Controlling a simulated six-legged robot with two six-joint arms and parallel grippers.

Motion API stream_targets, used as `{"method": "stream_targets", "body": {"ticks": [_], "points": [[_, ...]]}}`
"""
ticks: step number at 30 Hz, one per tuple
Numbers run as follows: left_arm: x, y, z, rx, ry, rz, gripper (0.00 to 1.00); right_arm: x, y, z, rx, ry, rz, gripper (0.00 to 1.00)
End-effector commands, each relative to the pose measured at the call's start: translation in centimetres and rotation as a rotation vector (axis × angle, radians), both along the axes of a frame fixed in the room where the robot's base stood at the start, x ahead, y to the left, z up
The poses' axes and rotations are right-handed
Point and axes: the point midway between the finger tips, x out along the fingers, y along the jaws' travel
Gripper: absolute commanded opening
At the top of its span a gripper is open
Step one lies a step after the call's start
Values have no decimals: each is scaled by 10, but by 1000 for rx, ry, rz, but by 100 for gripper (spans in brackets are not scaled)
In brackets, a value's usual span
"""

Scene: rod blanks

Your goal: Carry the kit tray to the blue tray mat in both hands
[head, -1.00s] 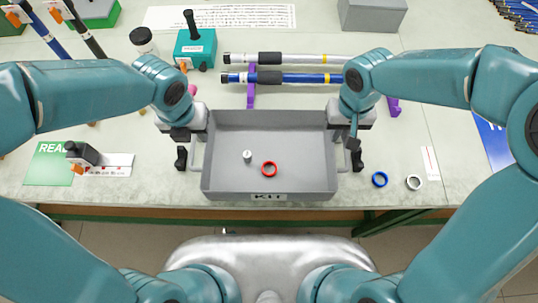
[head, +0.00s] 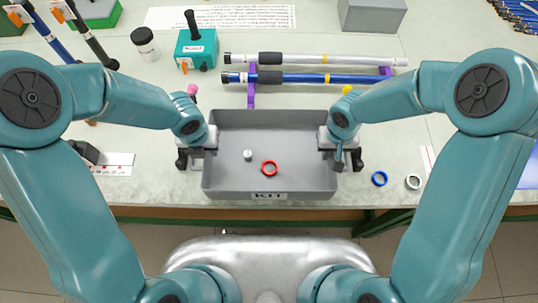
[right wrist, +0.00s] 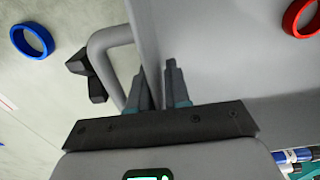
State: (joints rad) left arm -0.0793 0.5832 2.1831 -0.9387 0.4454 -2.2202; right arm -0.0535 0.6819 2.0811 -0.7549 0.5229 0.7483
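The grey kit tray (head: 237,180) lies level on the workbench with its label facing me. It holds a small light cylinder (head: 248,155) and a red ring (head: 269,168). My left gripper (head: 196,157) is at its left handle and my right gripper (head: 340,155) at its right handle. In the right wrist view my right fingers (right wrist: 156,85) stand close together beside the tubular handle (right wrist: 103,42) and tray wall. My left fingers are mostly hidden, and I cannot tell whether either gripper holds its handle. The blue tray mat (head: 529,176) shows partly at the right edge.
A blue ring (head: 379,179) and a grey ring (head: 413,182) lie right of the tray. Behind it, a silver rod (head: 370,61) and a blue rod (head: 305,78) rest on purple supports.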

Motion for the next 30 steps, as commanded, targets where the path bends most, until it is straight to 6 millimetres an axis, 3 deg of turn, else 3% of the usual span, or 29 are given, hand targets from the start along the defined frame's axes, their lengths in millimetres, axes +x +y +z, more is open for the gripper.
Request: {"method": "stream_targets", "body": {"ticks": [1, 3, 4, 5, 30], "points": [[0, 0, 0, 0, 0, 0, 34, 0, 0, 0, 0, 0, 0, 17], [0, 0, 0, 0, 0, 0, 11, 0, 0, 0, 0, 0, 0, 0], [0, 0, 0, 0, 0, 0, 2, 0, 0, 0, 0, 0, 0, 0], [0, 0, 0, 0, 0, 0, 0, 0, 0, 0, 0, 0, 0, 0], [-2, 0, -3, 2, 8, -2, 0, -3, 1, -4, 1, 9, 0, 0]]}}
